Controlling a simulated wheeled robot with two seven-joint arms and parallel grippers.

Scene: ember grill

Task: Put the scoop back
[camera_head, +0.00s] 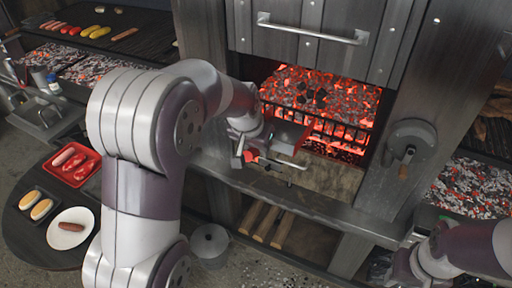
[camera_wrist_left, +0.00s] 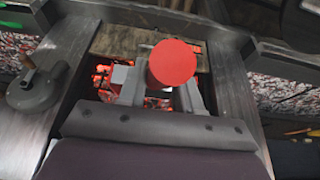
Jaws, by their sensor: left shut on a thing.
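My left gripper (camera_head: 243,150) is shut on the scoop's red handle (camera_head: 251,156) in front of the glowing firebox opening. In the left wrist view, the round red handle end (camera_wrist_left: 172,63) sits between the fingers (camera_wrist_left: 160,92) and faces the camera. A grey metal part (camera_head: 288,138), seemingly the scoop's pan, lies just right of the gripper at the opening's lower edge. The gripper and the handle end hide much of the scoop. Part of my right arm shows at the lower right of the head view, but its fingers cannot be made out.
The firebox (camera_head: 315,90) holds red-hot embers behind a low grate. A metal ledge (camera_head: 340,212) runs below it. A round bracket with a handle (camera_head: 408,143) is on the right post. A drawer-like door with a bar handle (camera_head: 312,30) hangs above. A round table with food trays (camera_head: 72,165) stands left.

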